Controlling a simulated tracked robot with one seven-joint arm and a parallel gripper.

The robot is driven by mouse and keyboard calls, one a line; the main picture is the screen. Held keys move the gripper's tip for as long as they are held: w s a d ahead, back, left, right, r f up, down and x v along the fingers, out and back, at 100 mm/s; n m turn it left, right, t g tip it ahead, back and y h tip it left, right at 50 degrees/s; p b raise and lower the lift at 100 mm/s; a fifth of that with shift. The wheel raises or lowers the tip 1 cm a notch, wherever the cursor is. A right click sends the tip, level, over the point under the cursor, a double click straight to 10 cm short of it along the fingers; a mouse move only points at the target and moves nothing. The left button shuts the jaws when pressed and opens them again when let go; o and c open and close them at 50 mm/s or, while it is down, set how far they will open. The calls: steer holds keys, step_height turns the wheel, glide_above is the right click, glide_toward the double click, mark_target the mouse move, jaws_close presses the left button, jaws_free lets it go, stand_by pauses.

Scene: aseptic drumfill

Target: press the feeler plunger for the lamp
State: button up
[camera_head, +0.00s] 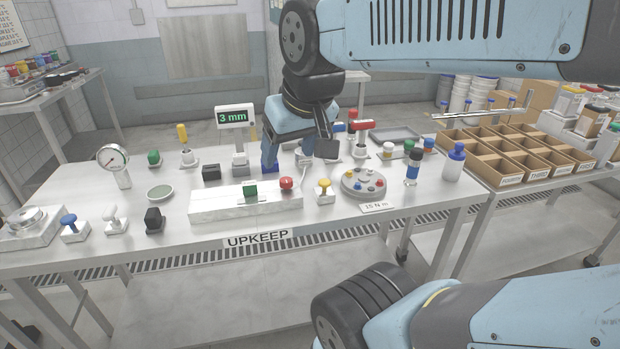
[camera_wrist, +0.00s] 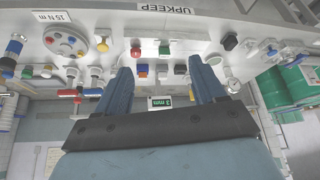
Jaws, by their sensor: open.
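No single part is clearly marked as the feeler plunger for the lamp. Knob-topped parts on the steel bench (camera_head: 120,246) include a blue one (camera_head: 70,226), a white one (camera_head: 114,219), a black one (camera_head: 154,220) and a yellow one (camera_head: 324,189). A white box (camera_head: 222,206) carries a green button (camera_head: 250,189) and a red knob (camera_head: 286,183). A display (camera_head: 235,116) reads "3 mm"; it also shows upside down in the wrist view (camera_wrist: 160,102). My gripper (camera_head: 287,158) is open over the bench behind the white box. Its two blue fingers are spread and empty in the wrist view (camera_wrist: 162,80).
A dial gauge (camera_head: 114,158) stands at the left. A round plate with coloured knobs (camera_head: 364,182), a "15 N m" sign (camera_head: 377,207) and bottles (camera_head: 453,162) stand at the right. Divided cardboard trays (camera_head: 510,178) fill the right-hand table. The bench's front strip is mostly clear.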

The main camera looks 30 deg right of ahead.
steer(key=shift+c, duration=0.3)
steer(key=shift+w+d+r, duration=0.1)
steer(key=shift+w+d, duration=0.05)
steer(key=shift+w, duration=0.1)
steer(key=c, duration=0.3)
steer(key=w+d+m, duration=0.1)
steer(key=w+m, duration=0.1)
steer(key=w+d+m+g, duration=0.1)
steer(key=w+d+m, duration=0.1)
steer(key=w+d+m+g, duration=0.1)
steer(key=w+m, duration=0.2)
steer(key=shift+d+h, duration=0.3)
steer(key=c, duration=0.9)
steer(key=w+d+m, duration=0.1)
steer(key=w+m, duration=0.1)
steer(key=w+d+f+m, duration=0.1)
steer(key=d+m, duration=0.1)
steer(key=shift+w+d+f+g, duration=0.15)
steer(key=shift+w+d+g, duration=0.1)
steer(key=shift+w+g, duration=0.15)
jaws_close()
steer(key=w+d+f+m+g, duration=0.1)
steer(key=w+d+f+m, duration=0.2)
steer(key=w+d+m, duration=0.1)
steer(key=w+d+f+m+g, duration=0.1)
steer(key=w+d+f+m, duration=0.3)
steer(key=d+m, duration=0.2)
steer(key=shift+d+m+g+y, duration=0.3)
steer(key=shift+d+g+y, duration=0.1)
steer(key=shift+d, duration=0.9)
